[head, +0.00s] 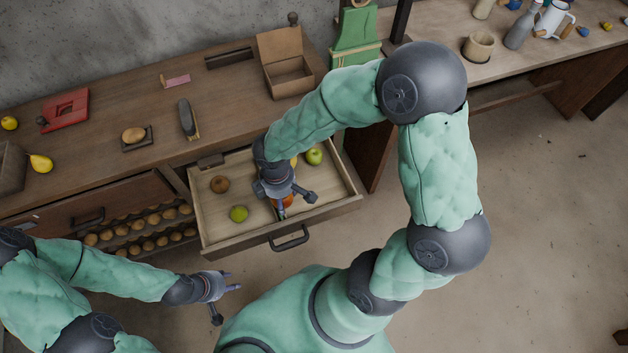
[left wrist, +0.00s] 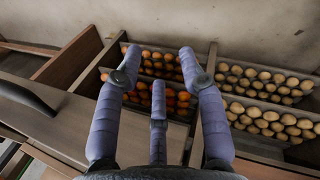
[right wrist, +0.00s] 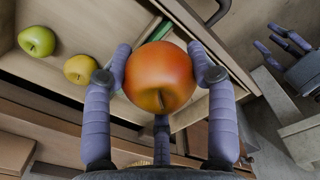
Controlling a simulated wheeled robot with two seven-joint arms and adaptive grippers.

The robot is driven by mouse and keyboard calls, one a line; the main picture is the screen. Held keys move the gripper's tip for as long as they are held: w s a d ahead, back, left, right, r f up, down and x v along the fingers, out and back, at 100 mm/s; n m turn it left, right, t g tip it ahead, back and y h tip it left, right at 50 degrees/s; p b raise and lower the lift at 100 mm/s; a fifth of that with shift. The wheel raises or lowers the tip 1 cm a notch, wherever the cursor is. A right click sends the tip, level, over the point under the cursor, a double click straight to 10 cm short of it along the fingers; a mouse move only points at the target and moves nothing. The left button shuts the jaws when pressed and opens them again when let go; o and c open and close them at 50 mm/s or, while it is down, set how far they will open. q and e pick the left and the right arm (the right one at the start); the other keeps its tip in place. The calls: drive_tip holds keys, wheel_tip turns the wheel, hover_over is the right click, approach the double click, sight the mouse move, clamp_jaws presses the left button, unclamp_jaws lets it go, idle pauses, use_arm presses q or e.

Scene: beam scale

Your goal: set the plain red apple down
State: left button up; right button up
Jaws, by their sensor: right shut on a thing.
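The red apple (right wrist: 160,78), orange-red with its stem end showing, is between the fingers of my right gripper (right wrist: 160,92). In the head view the red apple (head: 287,201) is mostly hidden under my right gripper (head: 290,196), over the front half of the open drawer (head: 345,203). I cannot tell whether it touches the drawer floor. My left gripper (head: 228,302) is open and empty in front of the drawer's left side. The left wrist view shows its fingers (left wrist: 158,75) spread, with nothing between them.
The drawer also holds a brown fruit (head: 220,184), a green apple (head: 238,213), another green apple (head: 314,156) and a yellow apple (right wrist: 80,69). Bins of round produce (head: 140,236) lie left of the drawer. An open cardboard box (head: 290,77) stands on the worktop above.

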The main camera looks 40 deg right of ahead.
drive_tip(key=m, duration=0.1)
drive_tip(key=a+f+b, duration=0.1)
drive_tip(key=m+b, duration=0.1)
drive_tip(key=shift+s+a+f+m, duration=0.2)
drive_tip(key=shift+s+a+m, duration=0.05)
drive_tip(key=shift+m, duration=0.05)
drive_tip(key=w+d+f+m+b, duration=0.1)
drive_tip(key=d+f+b, duration=0.1)
drive_tip(key=d+f, duration=0.1)
drive_tip(key=w+d+f+b, duration=0.2)
drive_tip(key=d+f, duration=0.1)
drive_tip(key=d, duration=0.1)
drive_tip(key=w+d+f+m+b, duration=0.1)
drive_tip(key=d+f+b, duration=0.2)
drive_tip(key=shift+w+d+f+m, duration=0.15)
drive_tip(key=shift+w+f+m, duration=0.05)
drive_tip(key=shift+w+m, duration=0.1)
drive_tip(key=shift+w+d+f, duration=0.1)
drive_tip(key=shift+d+f, duration=0.2)
drive_tip(key=shift+f, duration=0.1)
drive_tip(key=shift+d+f+b, duration=0.1)
drive_tip(key=shift+f+b, duration=1.05)
drive_tip(key=shift+f, duration=0.45)
